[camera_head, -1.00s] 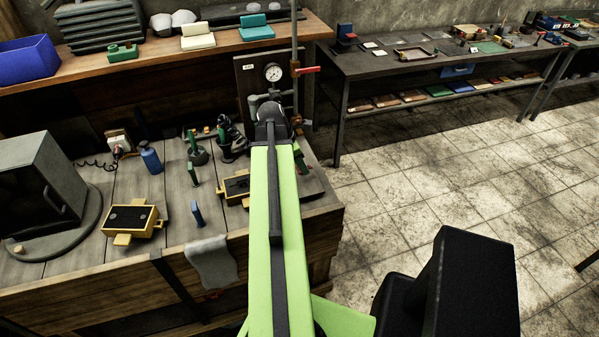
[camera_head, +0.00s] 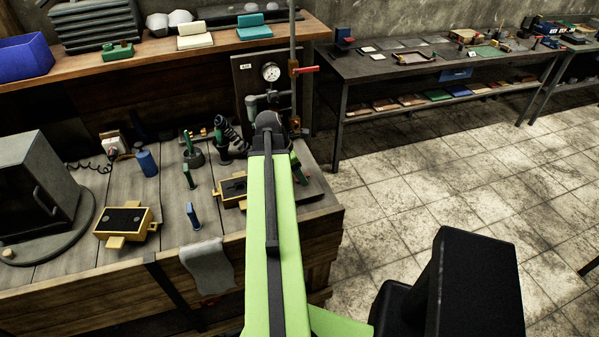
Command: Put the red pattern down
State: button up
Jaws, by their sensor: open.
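My green arm reaches forward over the wooden workbench (camera_head: 60,258), and its dark wrist end is at the bench's back right. My gripper is hidden behind the arm and wrist, so its fingers do not show. I cannot make out the red pattern on the bench; it may be hidden behind my arm. A green piece shows just right of the wrist, over a dark flat plate (camera_head: 311,192). A yellow-framed flask (camera_head: 229,190) lies left of the arm, partly covered by it.
Another yellow flask (camera_head: 125,223), an upright blue piece (camera_head: 193,215) and a blue bottle (camera_head: 147,163) stand on the bench left. A gauge post with a red handle (camera_head: 306,69) rises close behind my wrist. Grey cloth (camera_head: 208,266) hangs over the front edge.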

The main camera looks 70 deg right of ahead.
jog(key=shift+r+p, duration=0.45)
jog(key=p+v, duration=1)
jog(key=v, duration=0.1)
jog(key=shift+w+r, duration=0.15)
jog(key=shift+a, duration=0.15)
jog(key=w+a+f+m+t, duration=0.1)
jog(key=w+a+m+t, duration=0.15)
jog(key=w+a, duration=1.9)
jog(key=w+a+m+y, duration=0.1)
jog(key=w+a, duration=0.3)
jog(key=a, duration=1.2)
jog(key=w+a+m+y, duration=0.1)
jog(key=w+a+m, duration=0.3)
jog(key=a, duration=1.3)
jog(key=shift+w+f+t+y, duration=0.35)
jog(key=shift+f+t+y, duration=0.05)
jog(key=shift+t, duration=0.05)
